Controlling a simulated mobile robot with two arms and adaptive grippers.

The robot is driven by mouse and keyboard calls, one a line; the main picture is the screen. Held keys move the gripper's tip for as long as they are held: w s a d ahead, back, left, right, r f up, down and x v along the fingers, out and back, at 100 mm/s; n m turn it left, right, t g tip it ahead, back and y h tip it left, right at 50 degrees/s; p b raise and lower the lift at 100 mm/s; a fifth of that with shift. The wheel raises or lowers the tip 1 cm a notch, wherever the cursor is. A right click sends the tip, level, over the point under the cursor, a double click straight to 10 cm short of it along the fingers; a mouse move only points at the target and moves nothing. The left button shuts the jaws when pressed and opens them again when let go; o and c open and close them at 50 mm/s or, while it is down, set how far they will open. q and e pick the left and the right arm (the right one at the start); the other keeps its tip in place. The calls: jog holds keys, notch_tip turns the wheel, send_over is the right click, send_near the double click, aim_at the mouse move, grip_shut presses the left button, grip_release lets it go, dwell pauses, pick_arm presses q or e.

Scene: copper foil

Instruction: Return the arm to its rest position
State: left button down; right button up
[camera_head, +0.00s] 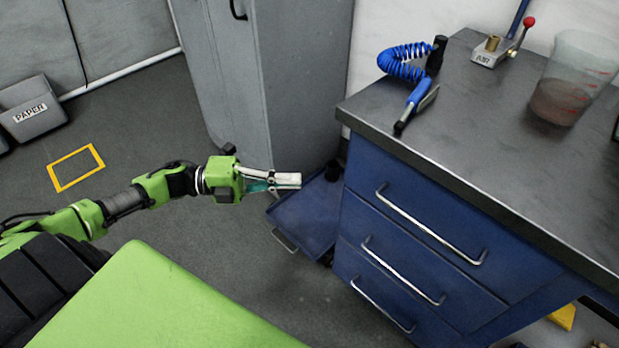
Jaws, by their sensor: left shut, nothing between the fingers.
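My left arm comes in from the left and stretches out to the right across the middle of the view. Its left gripper (288,181) is shut and empty. It is in the air in front of the grey cabinet (285,75), to the left of the blue drawer cabinet (400,235). In the picture it overlaps the upper edge of an opened low blue drawer or tray (310,212); I cannot tell the height between them. My right gripper is not in view.
A grey worktop (480,120) holds a blue coiled air hose (400,62), a valve with a red knob (495,48) and a clear beaker (575,80). A paper bin (33,108) stands at the far left. A yellow floor frame (76,167) lies near it. Open floor lies between.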

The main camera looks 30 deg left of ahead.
pick_arm(q)
jog(key=shift+v, duration=0.75)
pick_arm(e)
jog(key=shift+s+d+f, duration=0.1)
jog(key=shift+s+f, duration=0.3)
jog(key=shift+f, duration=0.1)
